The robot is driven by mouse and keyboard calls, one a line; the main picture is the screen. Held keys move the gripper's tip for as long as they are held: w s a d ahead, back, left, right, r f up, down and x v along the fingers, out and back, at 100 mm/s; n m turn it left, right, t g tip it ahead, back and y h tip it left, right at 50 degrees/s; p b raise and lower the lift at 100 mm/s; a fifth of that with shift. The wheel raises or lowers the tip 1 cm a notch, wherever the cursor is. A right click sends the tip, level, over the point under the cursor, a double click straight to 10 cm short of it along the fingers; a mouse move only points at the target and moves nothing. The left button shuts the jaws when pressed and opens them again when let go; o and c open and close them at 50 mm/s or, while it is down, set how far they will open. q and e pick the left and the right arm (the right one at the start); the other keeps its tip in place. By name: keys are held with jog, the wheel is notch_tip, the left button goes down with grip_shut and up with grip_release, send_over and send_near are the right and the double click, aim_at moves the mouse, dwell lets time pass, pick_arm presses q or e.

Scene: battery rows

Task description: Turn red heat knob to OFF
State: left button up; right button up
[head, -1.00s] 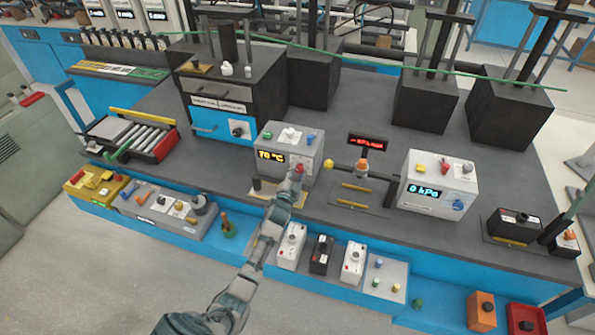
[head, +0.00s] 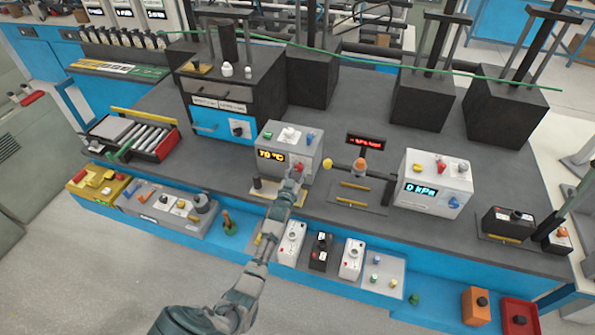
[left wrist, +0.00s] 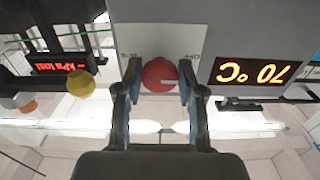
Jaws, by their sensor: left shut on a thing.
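The red heat knob (left wrist: 160,75) is on the front of a light grey box (head: 284,140) beside an orange 70 °C display (left wrist: 252,71). In the left wrist view the picture is upside down, and the knob sits between the two fingers of my left gripper (left wrist: 159,82). The fingers are shut on its sides. A pale mark shows on the knob's face, with small dial lettering beside it, partly hidden. In the head view the left gripper (head: 292,180) reaches the box's front and covers part of the knob. My right gripper is not in view.
A white 0 kPa box (head: 433,184) is farther right. Several small switch boxes line the blue front ledge below my arm.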

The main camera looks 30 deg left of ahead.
pick_arm(q)
jog(key=shift+s+d+f, duration=0.1)
jog(key=shift+s+f, duration=0.05)
jog(key=shift+f, duration=0.4)
jog(key=o, duration=1)
jog(key=shift+o, duration=0.6)
jog(key=shift+r, duration=0.2)
jog(key=v, duration=1.1)
jog(key=shift+s, duration=0.3)
jog(key=shift+f, duration=0.1)
